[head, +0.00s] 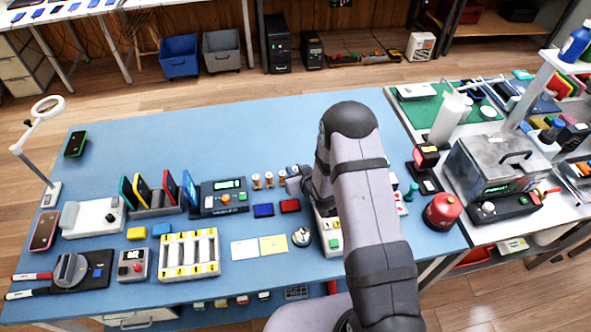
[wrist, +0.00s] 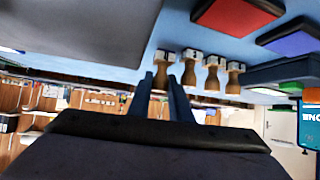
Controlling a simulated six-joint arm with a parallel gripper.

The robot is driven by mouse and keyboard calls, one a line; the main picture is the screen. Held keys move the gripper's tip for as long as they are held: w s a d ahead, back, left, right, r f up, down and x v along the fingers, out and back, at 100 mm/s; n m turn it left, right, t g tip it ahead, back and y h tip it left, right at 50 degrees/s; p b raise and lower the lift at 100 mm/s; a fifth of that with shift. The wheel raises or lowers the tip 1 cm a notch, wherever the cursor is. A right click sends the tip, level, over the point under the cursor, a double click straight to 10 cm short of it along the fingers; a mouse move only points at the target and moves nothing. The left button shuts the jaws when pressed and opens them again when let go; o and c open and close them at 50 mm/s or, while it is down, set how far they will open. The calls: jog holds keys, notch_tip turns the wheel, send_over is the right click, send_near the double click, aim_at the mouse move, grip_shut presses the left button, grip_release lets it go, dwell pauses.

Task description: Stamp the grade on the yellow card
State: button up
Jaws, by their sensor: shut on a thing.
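The yellow card (head: 273,245) lies flat on the blue table, right of a white card (head: 244,250). Several stamps with wooden handles stand in a row behind the ink pads, one of them a middle stamp (head: 269,179). In the wrist view they show upside down. My gripper (head: 291,184) is at the right end of the row. In the wrist view its fingers (wrist: 160,78) are shut on the wooden handle of the end stamp (wrist: 166,59). A blue ink pad (head: 263,210) and a red ink pad (head: 289,206) lie between the stamps and the cards.
A device with a green display (head: 224,197) stands left of the stamps, beside a rack of upright phones (head: 155,205). A round metal item (head: 301,237) sits right of the yellow card. A battery tray (head: 189,256) stands left of the cards.

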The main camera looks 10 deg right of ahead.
jog(key=shift+f+b, duration=0.65)
dwell(0.3)
jog(key=o, duration=0.9)
jog(key=shift+b+v, duration=1)
jog(key=shift+v, duration=2.7)
jog(key=shift+r, duration=0.1)
jog(key=s+r+g, duration=0.3)
jog(key=s, duration=0.6)
jog(key=s+d+r+m+g+h, duration=0.1)
jog(key=s+r+g, duration=0.2)
jog(key=s, duration=0.6)
jog(key=s+r+m+g+h, duration=0.1)
jog(key=s+r+g, duration=0.3)
jog(key=s, duration=0.5)
jog(key=shift+d+g, duration=0.25)
jog(key=shift+g, duration=0.25)
